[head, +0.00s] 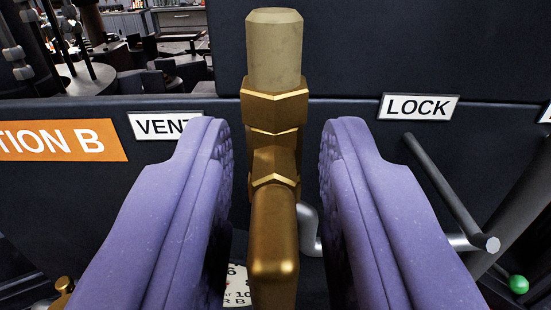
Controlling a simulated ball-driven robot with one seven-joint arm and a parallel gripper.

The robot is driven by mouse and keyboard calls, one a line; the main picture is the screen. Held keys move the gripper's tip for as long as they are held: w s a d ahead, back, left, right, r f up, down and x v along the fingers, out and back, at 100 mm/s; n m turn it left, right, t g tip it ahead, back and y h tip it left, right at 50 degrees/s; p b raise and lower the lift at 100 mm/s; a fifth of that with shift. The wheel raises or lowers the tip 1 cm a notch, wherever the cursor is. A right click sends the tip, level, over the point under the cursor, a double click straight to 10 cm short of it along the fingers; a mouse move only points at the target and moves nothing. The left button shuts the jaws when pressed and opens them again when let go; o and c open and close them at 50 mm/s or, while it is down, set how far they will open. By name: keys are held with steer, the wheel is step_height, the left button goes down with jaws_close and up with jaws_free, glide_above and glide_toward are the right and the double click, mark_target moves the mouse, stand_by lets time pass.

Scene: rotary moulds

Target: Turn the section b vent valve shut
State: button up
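The vent valve is a brass fitting (274,110) with a pale cylindrical top, standing in front of the dark panel. Its brass lever handle (274,235) points toward me, in the middle of the view. A white VENT label (160,125) is on the panel to its left, beside an orange label (62,141) reading "...TION B". My gripper (276,165) has two purple padded fingers, one on each side of the valve handle. The fingers are open, with a visible gap on both sides of the brass.
A white LOCK label (418,107) is to the right, above a dark rod-like lever (447,190). A bent silver pipe (309,230) runs behind the right finger. A green ball (518,284) is at lower right. A printed plate (238,285) shows below the handle.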

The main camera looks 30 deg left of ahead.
jaws_close()
steer(key=shift+f+b, duration=0.1)
steer(key=shift+b, duration=0.35)
steer(key=m+b, duration=0.2)
steer(key=b, duration=0.2)
steer(key=shift+d+f+m, duration=0.1)
steer(key=shift+f+m, duration=0.05)
steer(key=shift+m, duration=0.25)
steer(key=m+b, duration=0.5)
steer(key=b, duration=0.2)
steer(key=shift+w, duration=0.1)
steer(key=m+b, duration=0.5)
steer(key=shift+d+f+m+b, duration=0.1)
steer(key=shift+m+b, duration=0.25)
steer(key=shift+m, duration=0.05)
steer(key=m+b, duration=0.3)
steer(key=m, duration=0.2)
steer(key=shift+b, duration=0.4)
